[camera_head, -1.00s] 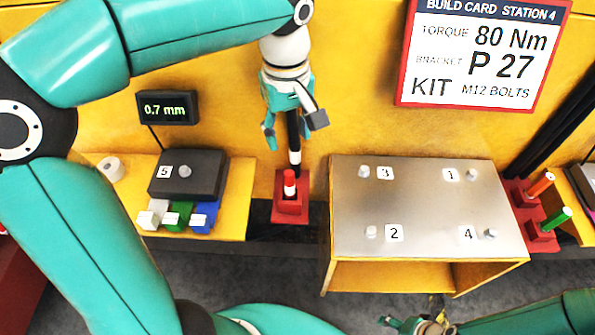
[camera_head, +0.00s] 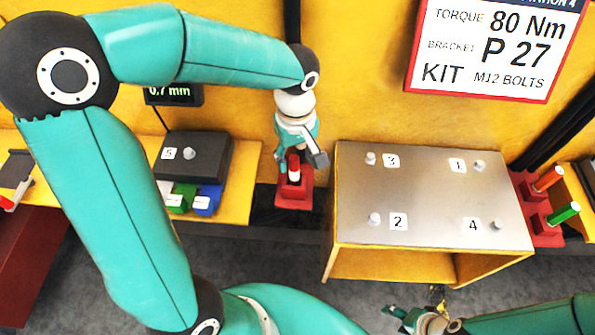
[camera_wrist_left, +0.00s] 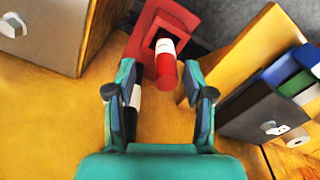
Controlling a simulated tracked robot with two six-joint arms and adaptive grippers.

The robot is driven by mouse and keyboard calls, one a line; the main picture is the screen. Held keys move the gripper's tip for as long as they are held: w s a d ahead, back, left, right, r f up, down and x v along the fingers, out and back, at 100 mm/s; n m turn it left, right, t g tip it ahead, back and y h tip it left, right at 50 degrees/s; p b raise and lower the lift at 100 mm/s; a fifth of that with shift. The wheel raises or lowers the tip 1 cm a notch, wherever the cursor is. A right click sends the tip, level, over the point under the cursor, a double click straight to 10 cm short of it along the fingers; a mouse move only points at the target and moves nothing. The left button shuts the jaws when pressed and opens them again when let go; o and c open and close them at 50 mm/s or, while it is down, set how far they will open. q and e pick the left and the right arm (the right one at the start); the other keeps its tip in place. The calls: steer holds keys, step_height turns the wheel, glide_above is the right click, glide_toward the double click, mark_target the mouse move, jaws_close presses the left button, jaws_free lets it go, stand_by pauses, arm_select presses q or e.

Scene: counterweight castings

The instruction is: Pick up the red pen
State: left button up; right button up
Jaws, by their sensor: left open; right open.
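The red pen (camera_head: 294,166) stands upright in a red holder (camera_head: 294,198), its red end up with a white band below. In the left wrist view the pen (camera_wrist_left: 166,72) shows between the finger ends, leaning out of the square opening of the holder (camera_wrist_left: 143,62). My left gripper (camera_head: 304,152) is open, just above and behind the pen; I cannot tell whether a finger touches it. It also shows in the left wrist view (camera_wrist_left: 159,72) with its fingers apart. My right gripper (camera_head: 397,313) is open and empty at the bottom edge, away from the pen.
A metal-topped stand (camera_head: 430,190) with numbered pegs is right of the holder. A dark box (camera_head: 195,155) and coloured blocks (camera_head: 205,200) are on the left yellow shelf. Orange (camera_head: 548,179) and green (camera_head: 562,213) pens stand at far right. The yellow wall is close behind.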

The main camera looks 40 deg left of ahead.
mark_target(295, 169)
arm_select(q)
step_height(295, 169, down, 4)
steer(key=shift+s, duration=0.15)
jaws_close()
steer(key=shift+r, duration=0.1)
stand_by(0.3)
